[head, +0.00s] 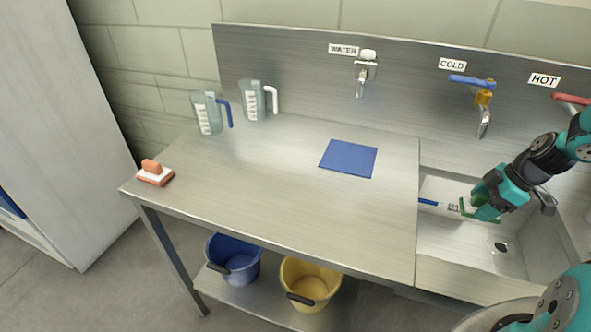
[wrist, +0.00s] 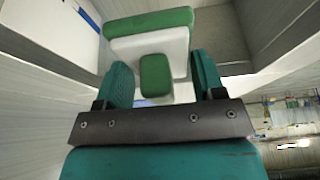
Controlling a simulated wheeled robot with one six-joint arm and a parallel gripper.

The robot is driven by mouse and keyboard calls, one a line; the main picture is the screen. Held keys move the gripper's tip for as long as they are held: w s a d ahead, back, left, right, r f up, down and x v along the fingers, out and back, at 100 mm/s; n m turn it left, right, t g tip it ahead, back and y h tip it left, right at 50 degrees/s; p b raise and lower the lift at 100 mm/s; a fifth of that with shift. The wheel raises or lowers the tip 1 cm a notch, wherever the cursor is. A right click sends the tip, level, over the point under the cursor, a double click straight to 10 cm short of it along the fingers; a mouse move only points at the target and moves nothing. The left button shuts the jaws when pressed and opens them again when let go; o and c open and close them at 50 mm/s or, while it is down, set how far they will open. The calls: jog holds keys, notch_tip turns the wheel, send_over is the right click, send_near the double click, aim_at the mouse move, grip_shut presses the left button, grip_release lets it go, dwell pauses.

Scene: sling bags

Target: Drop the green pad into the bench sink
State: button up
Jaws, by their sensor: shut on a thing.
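My gripper (wrist: 158,88) is shut on the green pad (wrist: 150,22), a green and white block with a green grip that sits between the two fingers. In the head view my gripper (head: 482,205) is at the right, over the bench sink (head: 460,247). The pad is mostly hidden there by the fingers, with a green edge showing. The sink is a steel basin with a round drain in its floor. I cannot tell how high the pad is above the basin floor.
A blue cloth (head: 349,159) lies on the bench (head: 270,190). Two measuring jugs (head: 207,113) stand at the back left, and an orange and white pad (head: 155,174) lies at the left corner. Taps, including the cold tap (head: 483,100), project from the splashback. Blue and yellow buckets sit below.

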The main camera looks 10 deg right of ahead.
notch_tip(320, 180, down, 4)
jog(key=shift+f+b, duration=0.1)
jog(key=shift+b, duration=1.05)
jog(key=o, duration=1.1)
jog(key=shift+c, duration=0.2)
jog(key=b+v, duration=0.1)
jog(key=v, duration=1.6)
jog(key=shift+r, duration=0.3)
jog(key=shift+a, duration=0.1)
